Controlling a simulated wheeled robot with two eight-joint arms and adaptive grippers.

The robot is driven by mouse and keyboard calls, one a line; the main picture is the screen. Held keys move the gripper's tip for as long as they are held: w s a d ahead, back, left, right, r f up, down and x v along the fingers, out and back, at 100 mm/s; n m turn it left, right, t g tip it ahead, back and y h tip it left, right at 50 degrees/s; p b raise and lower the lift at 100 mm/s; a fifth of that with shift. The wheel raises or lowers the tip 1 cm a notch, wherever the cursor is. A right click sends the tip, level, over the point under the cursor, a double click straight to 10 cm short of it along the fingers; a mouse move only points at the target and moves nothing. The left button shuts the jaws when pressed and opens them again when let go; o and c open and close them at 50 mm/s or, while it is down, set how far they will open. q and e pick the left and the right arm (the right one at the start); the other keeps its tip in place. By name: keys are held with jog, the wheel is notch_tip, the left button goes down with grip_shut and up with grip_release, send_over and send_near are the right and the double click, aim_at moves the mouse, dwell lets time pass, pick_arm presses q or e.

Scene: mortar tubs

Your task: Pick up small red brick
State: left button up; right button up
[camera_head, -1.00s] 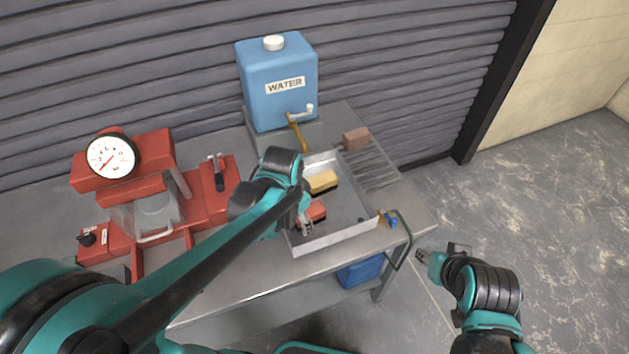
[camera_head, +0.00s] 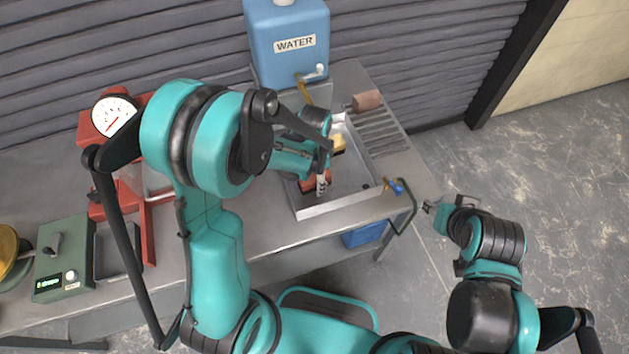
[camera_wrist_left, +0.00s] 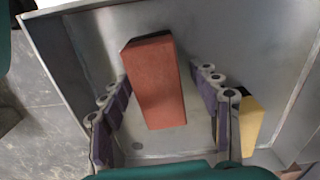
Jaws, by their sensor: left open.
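The small red brick (camera_wrist_left: 156,82) lies in the metal tray (camera_wrist_left: 75,60). In the left wrist view it sits between the two spread fingers of my left gripper (camera_wrist_left: 160,92), with a visible gap on both sides. In the head view the gripper (camera_head: 323,186) is over the tray, and the red brick (camera_head: 308,185) is partly hidden behind it. My left gripper is open and holds nothing. My right gripper (camera_head: 432,207) is off the table's right end, over the floor; its fingers are too small to read.
A yellow block (camera_head: 338,144) lies in the tray near the brick. A brownish brick (camera_head: 366,100) rests on the ribbed part behind. A blue water tank (camera_head: 287,45) stands at the back. A red machine with a gauge (camera_head: 115,114) and a green box (camera_head: 64,257) stand left.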

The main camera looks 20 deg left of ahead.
pick_arm(q)
jog(key=shift+s+f, duration=0.1)
grip_shut()
dwell(0.3)
